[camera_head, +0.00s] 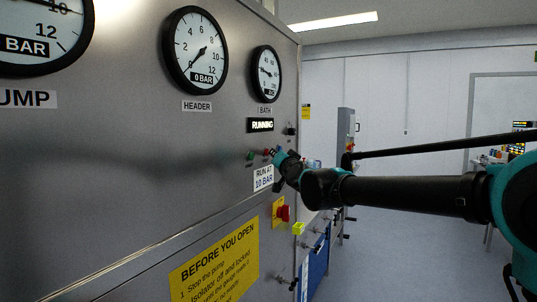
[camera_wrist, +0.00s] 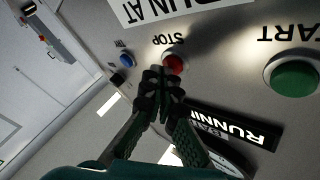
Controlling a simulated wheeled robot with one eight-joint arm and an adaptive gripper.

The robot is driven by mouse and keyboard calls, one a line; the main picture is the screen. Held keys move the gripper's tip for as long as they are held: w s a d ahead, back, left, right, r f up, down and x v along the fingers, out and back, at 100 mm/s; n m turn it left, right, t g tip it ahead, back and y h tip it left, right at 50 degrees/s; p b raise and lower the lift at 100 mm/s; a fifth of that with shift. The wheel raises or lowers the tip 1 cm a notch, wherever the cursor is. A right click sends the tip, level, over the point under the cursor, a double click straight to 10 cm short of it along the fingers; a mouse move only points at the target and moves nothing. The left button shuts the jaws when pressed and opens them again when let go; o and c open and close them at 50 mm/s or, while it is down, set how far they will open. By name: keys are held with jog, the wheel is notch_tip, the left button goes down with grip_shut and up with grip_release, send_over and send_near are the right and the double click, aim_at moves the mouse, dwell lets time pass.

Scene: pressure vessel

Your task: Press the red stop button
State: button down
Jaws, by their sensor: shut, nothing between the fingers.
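The red stop button (camera_wrist: 176,63) sits on the grey metal panel, beside the upside-down label STOP in the wrist view. My gripper (camera_wrist: 160,74) is shut and empty, with its fingertips just in front of the button and overlapping its lower edge in that view. I cannot tell whether they touch it. In the head view my gripper (camera_head: 274,154) is close to the panel at the row of small buttons, and a small red button (camera_head: 266,152) shows just left of its fingertips.
A green START button (camera_wrist: 294,76) and a blue button (camera_wrist: 126,60) flank the stop button. The lit RUNNING sign (camera_head: 261,125) is above the row. A larger red knob (camera_head: 283,213) on a yellow plate sits lower on the panel. Open floor (camera_head: 400,245) lies right.

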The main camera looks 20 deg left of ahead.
jog(key=shift+a, duration=0.25)
jog(key=shift+d, duration=0.4)
dwell(0.3)
jog(key=d, duration=0.6)
jog(key=shift+s, duration=0.3)
dwell(0.6)
